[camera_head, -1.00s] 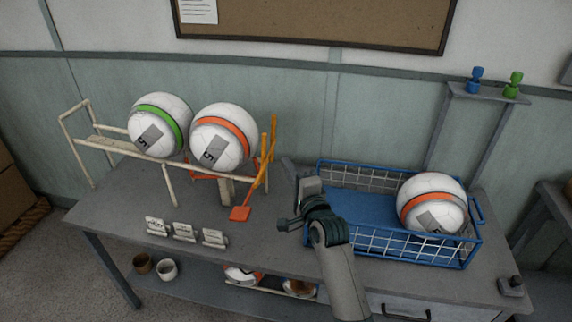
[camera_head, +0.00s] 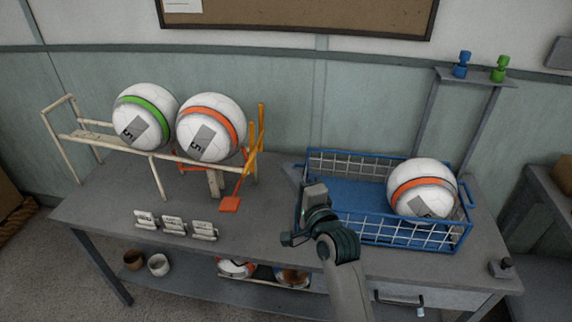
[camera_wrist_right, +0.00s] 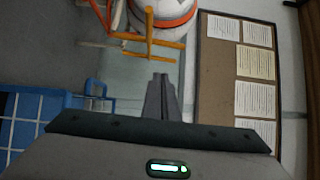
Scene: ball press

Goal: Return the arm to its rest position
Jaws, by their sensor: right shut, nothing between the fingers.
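My left gripper is not in view.
A ball with an orange stripe (camera_head: 421,190) lies in the basket. A green-striped ball (camera_head: 144,114) and an orange-striped ball (camera_head: 211,127) rest on the cream rack (camera_head: 75,136) at left. The table between rack and basket is mostly clear.

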